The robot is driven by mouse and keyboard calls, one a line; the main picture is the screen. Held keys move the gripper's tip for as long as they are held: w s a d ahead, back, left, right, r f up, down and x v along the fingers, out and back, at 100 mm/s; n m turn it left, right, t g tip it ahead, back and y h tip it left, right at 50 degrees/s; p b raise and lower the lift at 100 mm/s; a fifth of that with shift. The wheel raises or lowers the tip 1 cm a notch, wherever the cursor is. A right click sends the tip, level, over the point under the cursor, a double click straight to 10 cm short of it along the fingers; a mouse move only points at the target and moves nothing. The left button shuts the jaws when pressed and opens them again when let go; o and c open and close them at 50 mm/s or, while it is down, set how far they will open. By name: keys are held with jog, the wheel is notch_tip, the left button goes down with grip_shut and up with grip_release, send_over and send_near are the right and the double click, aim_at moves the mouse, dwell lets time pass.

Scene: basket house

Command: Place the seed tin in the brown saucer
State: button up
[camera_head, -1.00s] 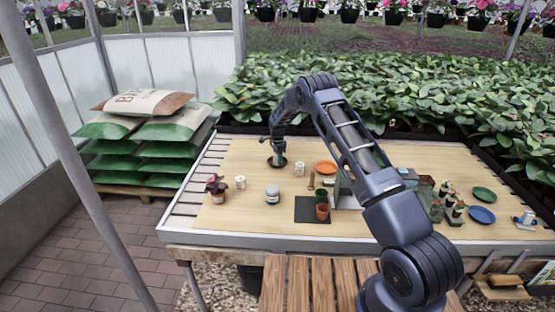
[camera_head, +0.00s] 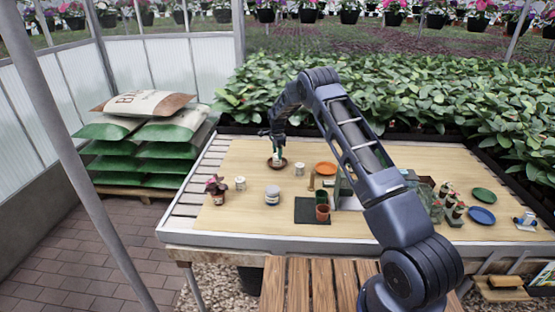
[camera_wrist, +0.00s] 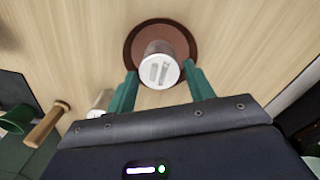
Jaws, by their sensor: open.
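The seed tin (camera_wrist: 160,70), pale-sided with a white lid, stands in the brown saucer (camera_wrist: 133,48) in the wrist view. The saucer (camera_head: 277,164) lies on the wooden tabletop near the back left in the head view, below my gripper (camera_head: 278,150). In the wrist view my gripper (camera_wrist: 160,85) is open, with one green finger on each side of the tin's lid and gaps showing. The tin's lower part is partly hidden by its lid.
An orange saucer (camera_head: 326,168) and a small white tin (camera_head: 299,169) are to the right. A larger jar (camera_head: 272,195), a white pot (camera_head: 240,183) and a small plant (camera_head: 216,188) stand in front. Blue (camera_head: 481,215) and green (camera_head: 484,195) saucers lie far right.

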notch_tip(320, 180, up, 8)
jog(key=shift+f, duration=0.1)
